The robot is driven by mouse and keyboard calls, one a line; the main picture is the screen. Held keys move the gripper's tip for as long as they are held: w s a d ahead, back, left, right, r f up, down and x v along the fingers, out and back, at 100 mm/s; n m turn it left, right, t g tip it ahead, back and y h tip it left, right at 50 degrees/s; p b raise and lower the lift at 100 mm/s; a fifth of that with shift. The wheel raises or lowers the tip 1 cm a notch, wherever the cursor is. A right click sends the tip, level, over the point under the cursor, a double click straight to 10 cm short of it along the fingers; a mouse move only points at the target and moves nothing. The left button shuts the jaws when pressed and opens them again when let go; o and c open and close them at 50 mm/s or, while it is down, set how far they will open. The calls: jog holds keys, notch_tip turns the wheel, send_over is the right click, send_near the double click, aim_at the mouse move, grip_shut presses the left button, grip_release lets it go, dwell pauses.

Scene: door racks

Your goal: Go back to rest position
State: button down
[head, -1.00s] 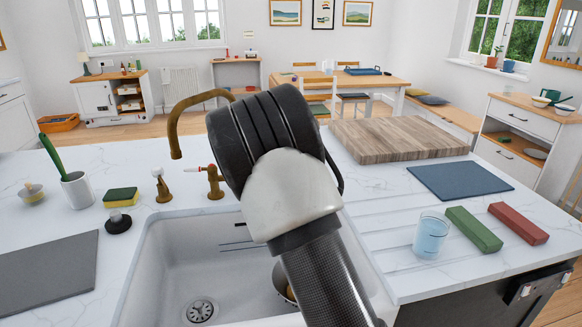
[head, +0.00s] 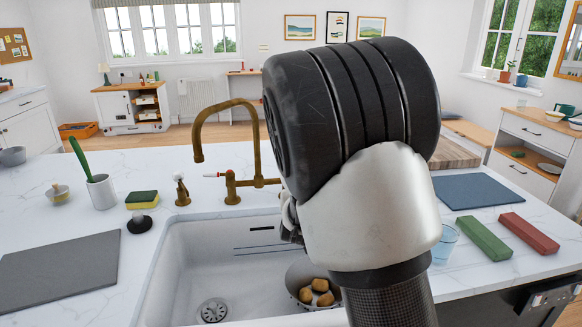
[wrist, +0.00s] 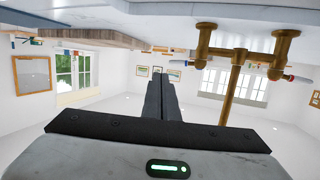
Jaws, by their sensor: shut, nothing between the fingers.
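My arm rises in front of the sink in the head view and covers the right part of the basin. My gripper (wrist: 160,95) shows in the wrist view with its two dark fingers together and nothing between them. The wrist picture is upside down, with the counter along its top.
The white sink (head: 190,262) holds a colander (head: 296,278) with several brown pieces. A sponge (head: 142,200), a white cup (head: 101,192) and a grey mat (head: 60,272) lie left. A glass (head: 445,245), green block (head: 483,238) and red block (head: 528,233) are right.

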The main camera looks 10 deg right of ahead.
jog(key=s+a+r+n+g+y, duration=0.1)
jog(key=s+a+r+g+y, duration=0.1)
jog(key=s, duration=0.6)
jog(key=s+a+r+n+g+y, duration=0.1)
jog(key=s+a+r+g+y, duration=0.1)
jog(key=s, duration=0.7)
jog(key=s+a+r+n+g+y, duration=0.1)
jog(key=s+a+r+g+y, duration=0.1)
jog(key=s, duration=0.6)
jog(key=s+d+n+g, duration=0.1)
jog(key=s+d+g, duration=0.15)
jog(key=s, duration=0.85)
notch_tip(320, 180, up, 14)
jog(key=s+h+p, duration=0.1)
jog(key=p, duration=1.3)
jog(key=shift+f+p, duration=0.15)
jog(key=shift+p, duration=0.2)
